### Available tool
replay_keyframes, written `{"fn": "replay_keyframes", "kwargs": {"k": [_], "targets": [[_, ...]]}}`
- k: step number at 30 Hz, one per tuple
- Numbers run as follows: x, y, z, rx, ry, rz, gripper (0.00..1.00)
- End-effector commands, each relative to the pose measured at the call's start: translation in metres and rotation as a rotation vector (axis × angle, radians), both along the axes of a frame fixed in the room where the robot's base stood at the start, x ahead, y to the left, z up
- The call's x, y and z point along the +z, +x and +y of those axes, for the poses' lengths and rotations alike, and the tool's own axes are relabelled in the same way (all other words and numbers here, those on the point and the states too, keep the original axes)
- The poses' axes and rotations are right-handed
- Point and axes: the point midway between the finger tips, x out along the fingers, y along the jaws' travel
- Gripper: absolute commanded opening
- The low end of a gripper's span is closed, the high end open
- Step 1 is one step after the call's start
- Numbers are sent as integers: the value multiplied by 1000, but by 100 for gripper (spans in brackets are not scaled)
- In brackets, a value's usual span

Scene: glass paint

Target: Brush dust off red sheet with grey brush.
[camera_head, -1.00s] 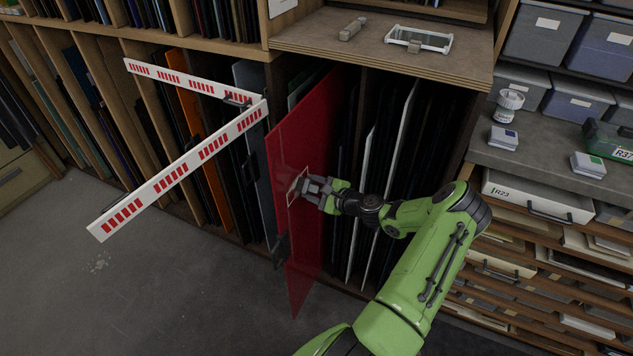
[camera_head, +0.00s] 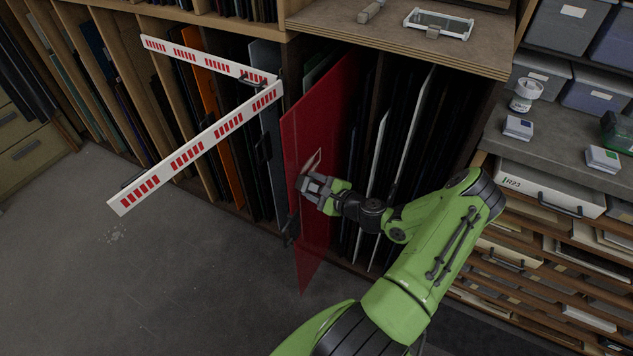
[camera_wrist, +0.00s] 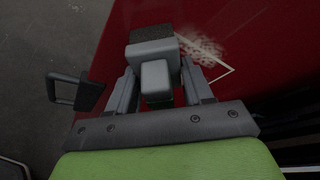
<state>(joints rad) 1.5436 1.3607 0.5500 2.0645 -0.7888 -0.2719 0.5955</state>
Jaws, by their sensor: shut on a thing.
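The red sheet (camera_head: 325,130) stands upright, pulled partly out of the rack, and fills much of the wrist view (camera_wrist: 150,20). My gripper (camera_head: 318,187) is at the sheet's face. In the wrist view my gripper (camera_wrist: 155,85) is shut on the grey brush (camera_wrist: 153,55), whose dark bristle head (camera_wrist: 151,33) points to the sheet. Whether the bristles touch the sheet I cannot tell. A pale dust patch (camera_wrist: 203,48) lies just right of the brush head, partly inside a thin white outline (camera_wrist: 222,72) on the sheet.
A red-and-white barrier (camera_head: 190,150) juts out left of the sheet. A dark handle or clamp (camera_wrist: 75,92) sits at the sheet's left edge. Other sheets (camera_head: 375,170) stand in the rack to the right. The grey floor (camera_head: 120,270) at front left is mostly clear.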

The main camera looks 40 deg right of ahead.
Motion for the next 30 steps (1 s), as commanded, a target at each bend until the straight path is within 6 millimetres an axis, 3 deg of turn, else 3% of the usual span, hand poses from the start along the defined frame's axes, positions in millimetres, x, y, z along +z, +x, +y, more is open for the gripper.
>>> {"fn": "replay_keyframes", "kwargs": {"k": [6,30], "targets": [[20,-1,0,2,1,-3,26],[17,23,-62,2,-3,-5,26]]}}
